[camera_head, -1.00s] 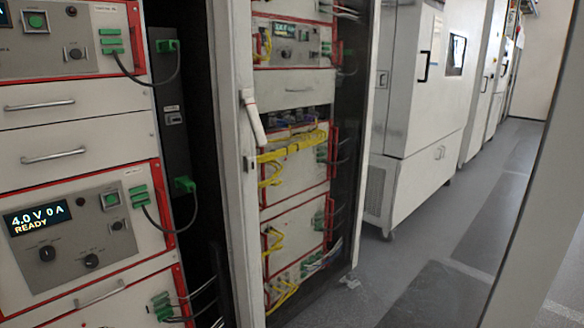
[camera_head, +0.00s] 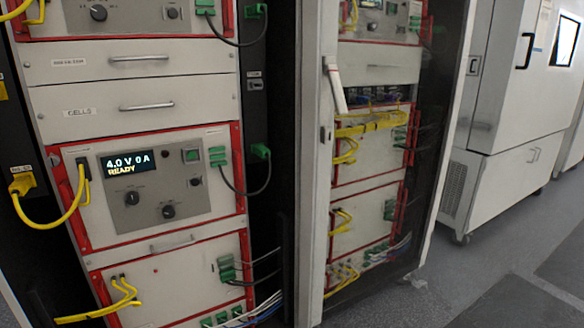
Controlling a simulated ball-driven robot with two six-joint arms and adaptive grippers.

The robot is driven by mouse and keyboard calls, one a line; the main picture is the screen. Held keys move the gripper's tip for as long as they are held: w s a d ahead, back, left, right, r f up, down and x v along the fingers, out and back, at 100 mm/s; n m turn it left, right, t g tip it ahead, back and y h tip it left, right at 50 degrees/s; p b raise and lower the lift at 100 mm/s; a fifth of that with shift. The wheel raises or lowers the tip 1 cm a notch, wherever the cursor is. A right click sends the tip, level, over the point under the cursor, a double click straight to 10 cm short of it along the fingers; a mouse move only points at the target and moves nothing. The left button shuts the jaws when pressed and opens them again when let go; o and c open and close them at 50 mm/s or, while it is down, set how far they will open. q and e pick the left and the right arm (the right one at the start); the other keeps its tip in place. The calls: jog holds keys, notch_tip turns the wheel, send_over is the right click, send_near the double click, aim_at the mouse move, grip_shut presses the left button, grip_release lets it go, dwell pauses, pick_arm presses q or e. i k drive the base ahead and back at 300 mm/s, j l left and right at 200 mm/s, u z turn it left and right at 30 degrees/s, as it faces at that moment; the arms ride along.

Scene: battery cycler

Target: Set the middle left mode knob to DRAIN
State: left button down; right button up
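The middle unit (camera_head: 225,200) of the left rack has a red frame and a grey control panel (camera_head: 186,200). Its display (camera_head: 128,161) reads 4.0 V 0 A READY. Below the display are two dark round knobs, a left knob (camera_head: 132,198) and a right knob (camera_head: 168,211). Their labels are too small to read, so I cannot tell which is the mode knob or where it points. A green button (camera_head: 191,155) sits at the panel's upper right. Neither gripper is in view.
A yellow cable (camera_head: 62,219) loops at the unit's left, and a dark cable (camera_head: 240,190) hangs from green connectors at its right. Drawers with handles (camera_head: 146,106) are above. A second rack (camera_head: 375,160) stands to the right. Grey floor (camera_head: 500,265) is open at lower right.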

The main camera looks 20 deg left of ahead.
aim_at(133, 198)
jog(key=u, duration=1.25)
